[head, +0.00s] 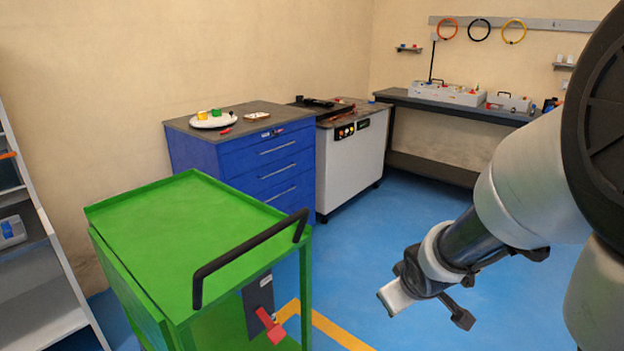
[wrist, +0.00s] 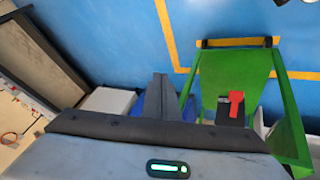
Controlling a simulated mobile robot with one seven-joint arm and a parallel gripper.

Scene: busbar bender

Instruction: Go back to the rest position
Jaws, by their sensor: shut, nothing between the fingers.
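My gripper (wrist: 160,80) shows in the wrist view with its two dark fingers together and nothing between them. In the head view the end of my arm hangs at the right, over the blue floor, and the fingers cannot be made out clearly there. The gripper is in free air, apart from the green cart (head: 150,225), which stands to the left in the head view. The cart also shows at the right of the wrist view (wrist: 285,100).
The cart has a black handle (head: 250,257) and a red lever (head: 270,325). Behind it stand a blue drawer cabinet (head: 245,165) and a white machine (head: 350,165). A dark workbench (head: 440,105) lines the back wall. A shelf rack (head: 35,270) stands at left. Blue floor is clear between.

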